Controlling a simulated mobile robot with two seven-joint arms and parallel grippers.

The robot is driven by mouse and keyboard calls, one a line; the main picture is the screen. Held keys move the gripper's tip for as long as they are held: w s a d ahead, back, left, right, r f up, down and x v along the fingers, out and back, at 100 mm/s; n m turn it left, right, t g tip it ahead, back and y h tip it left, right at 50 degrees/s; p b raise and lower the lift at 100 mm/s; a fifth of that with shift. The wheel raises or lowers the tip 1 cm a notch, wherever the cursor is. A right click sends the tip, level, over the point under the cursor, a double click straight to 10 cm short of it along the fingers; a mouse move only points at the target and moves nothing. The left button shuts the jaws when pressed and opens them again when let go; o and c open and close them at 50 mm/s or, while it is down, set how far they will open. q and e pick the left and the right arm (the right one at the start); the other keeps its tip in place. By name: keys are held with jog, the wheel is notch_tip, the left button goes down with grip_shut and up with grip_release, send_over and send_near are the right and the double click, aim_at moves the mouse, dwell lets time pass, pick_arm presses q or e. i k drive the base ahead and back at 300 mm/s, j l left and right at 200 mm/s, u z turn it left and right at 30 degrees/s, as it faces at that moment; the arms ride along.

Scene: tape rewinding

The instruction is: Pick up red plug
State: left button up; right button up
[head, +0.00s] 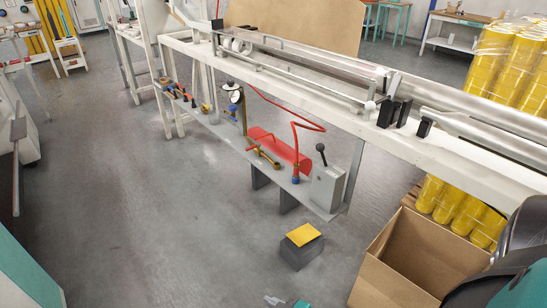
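I cannot make out a red plug for certain. Small red and orange pieces (175,90) lie at the shelf's far left end. At the bottom edge, a small pale grey piece (273,299) beside a teal shape may be part of my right gripper; it is cut off and its opening is unclear. My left gripper is not in view.
A grey box with a yellow top (301,237) stands on the floor. An open cardboard box (385,268) is right of it, near my dark arm link. A grey lever box (327,188) ends the low shelf. Yellow rolls (515,65) stand at right. Grey floor at left is clear.

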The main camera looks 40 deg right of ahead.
aim_at(296, 166)
jog(key=i+z, duration=0.15)
jog(key=i, duration=0.25)
jog(key=i+j+z, duration=0.2)
jog(key=i, duration=0.2)
jog(key=i+j+z, duration=0.15)
jog(key=i, duration=0.25)
jog(key=i+j+z, duration=0.15)
jog(key=i+z, duration=0.15)
jog(key=z, duration=0.2)
jog(key=i+j+z, duration=0.2)
jog(key=z, duration=0.25)
jog(key=i+j+z, duration=0.25)
jog(key=z, duration=0.25)
jog(key=i+j+z, duration=0.1)
jog(key=j+z, duration=0.35)
jog(key=i+j+z, duration=0.1)
jog(key=j, duration=0.3)
jog(key=i+j+z, duration=0.1)
jog(key=j, duration=0.25)
jog(key=i+u, duration=0.2)
jog(key=k+l, duration=0.05)
jog(key=k, duration=0.05)
